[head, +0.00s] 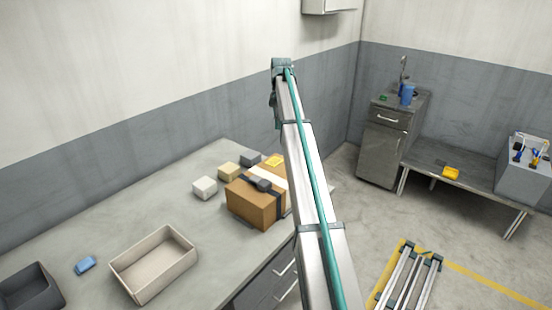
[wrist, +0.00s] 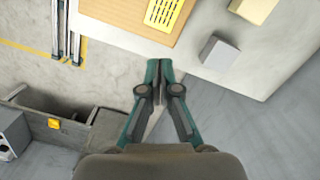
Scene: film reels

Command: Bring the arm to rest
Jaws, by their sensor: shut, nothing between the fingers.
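My gripper (wrist: 158,68) shows in the wrist view with its two teal fingers together and nothing between them. It hangs in the air, apart from the table and its objects, with the tabletop and floor beyond its tips. In the head view my arm rises through the middle of the picture to a teal joint near the top. I cannot make out the fingers in the head view.
The table (head: 120,218) holds a cardboard box (head: 253,207), small blocks, a beige bin (head: 153,264), a blue item (head: 85,265) and a dark bin (head: 30,287). A metal cabinet (head: 383,150) and low bench (head: 465,180) stand right. Open floor lies between.

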